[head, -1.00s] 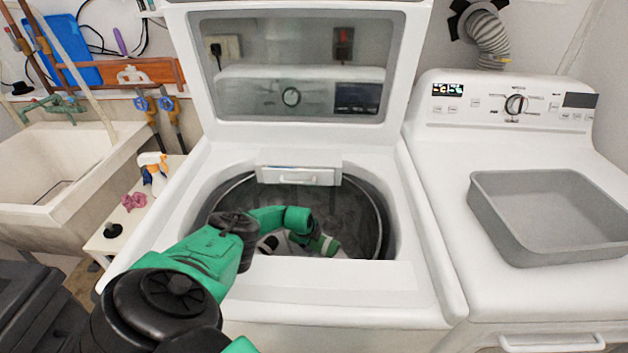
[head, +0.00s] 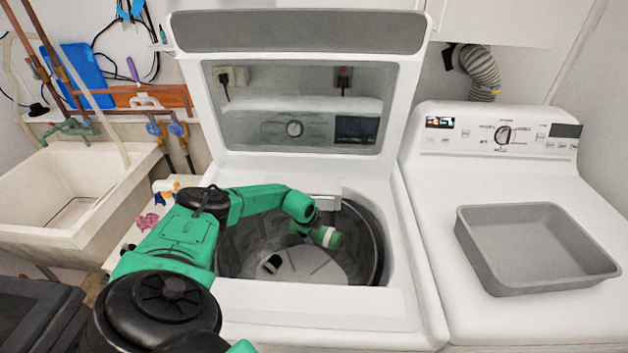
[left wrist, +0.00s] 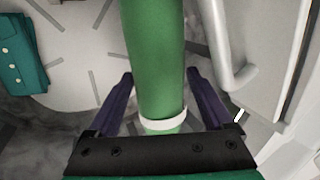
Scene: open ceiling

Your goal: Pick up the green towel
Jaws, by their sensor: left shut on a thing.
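The green towel (head: 325,236) is a rolled green cylinder with a white band near one end. My left gripper (head: 308,226) reaches into the open washer (head: 330,302) and is shut on the towel, above the drum floor. In the left wrist view the towel (left wrist: 160,50) runs between the two dark fingers of the gripper (left wrist: 160,85), with the white band close to the palm. My right gripper is not in view.
In the left wrist view a teal folded item (left wrist: 22,52) lies at the left. The washer's raised lid (head: 300,160) stands behind. A grey tray (head: 530,280) sits on the right-hand machine; a sink (head: 75,190) is left.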

